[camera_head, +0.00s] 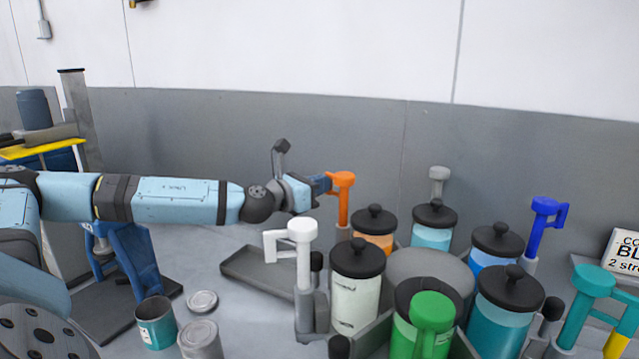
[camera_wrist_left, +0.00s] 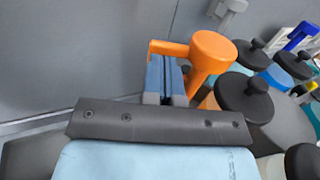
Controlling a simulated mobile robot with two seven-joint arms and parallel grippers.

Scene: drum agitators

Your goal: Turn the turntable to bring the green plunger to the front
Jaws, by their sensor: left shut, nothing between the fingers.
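The turntable (camera_head: 430,265) shows as a grey round hub, with drums with black lids around it and coloured plungers at their outer sides. The green plunger (camera_head: 432,310) is at the near side, in front of a green drum. The orange plunger (camera_head: 342,190) is at the far left. My left gripper (camera_head: 321,184) is shut and empty, right beside the orange plunger's handle; in the wrist view its fingers (camera_wrist_left: 168,78) are under the orange arm. I cannot tell if they touch. My right gripper is not in view.
A white plunger (camera_head: 300,240) stands at the left, a blue one (camera_head: 543,215) and a teal one (camera_head: 590,285) at the right. A sign (camera_head: 622,252) stands at the right edge.

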